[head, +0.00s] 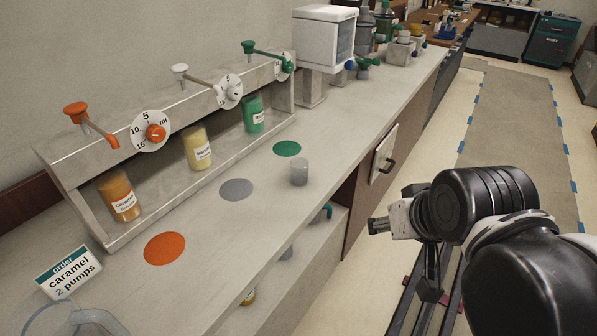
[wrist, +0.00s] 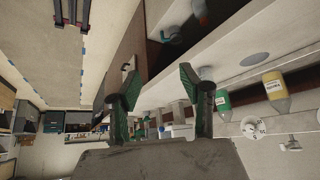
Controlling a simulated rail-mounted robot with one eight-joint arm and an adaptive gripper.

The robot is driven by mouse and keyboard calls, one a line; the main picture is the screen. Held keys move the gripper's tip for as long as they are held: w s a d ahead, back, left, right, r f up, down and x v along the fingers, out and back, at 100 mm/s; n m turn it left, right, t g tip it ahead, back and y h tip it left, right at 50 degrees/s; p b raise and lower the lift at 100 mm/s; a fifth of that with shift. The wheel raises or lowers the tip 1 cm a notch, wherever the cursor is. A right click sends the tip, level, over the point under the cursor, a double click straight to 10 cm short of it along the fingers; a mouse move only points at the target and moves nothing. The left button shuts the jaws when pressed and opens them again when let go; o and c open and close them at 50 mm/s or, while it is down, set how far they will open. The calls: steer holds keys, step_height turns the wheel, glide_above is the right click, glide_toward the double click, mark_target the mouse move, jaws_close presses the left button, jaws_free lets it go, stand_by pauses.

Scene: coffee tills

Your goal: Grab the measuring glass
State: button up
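A small translucent grey cup (head: 299,172), which looks like the measuring glass, stands upright on the counter near its front edge, right of the green disc. In the wrist view, a small greyish shape (wrist: 206,73) beside the right finger may be the same cup. My gripper (wrist: 158,85) is open and empty, its two green-and-dark fingers spread apart. In the head view my arm is at the right, off the counter's front edge. The gripper there is right of the cup and apart from it.
Orange (head: 165,248), grey (head: 236,189) and green (head: 287,148) discs mark the counter below a syrup dispenser rack (head: 75,165). An order card (head: 69,273) reads "caramel 2 pumps". A clear vessel (head: 65,322) is cut off bottom left. A white machine (head: 325,35) stands farther back.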

steer(key=o, duration=0.6)
steer(key=shift+c, duration=0.2)
steer(key=shift+r, duration=0.1)
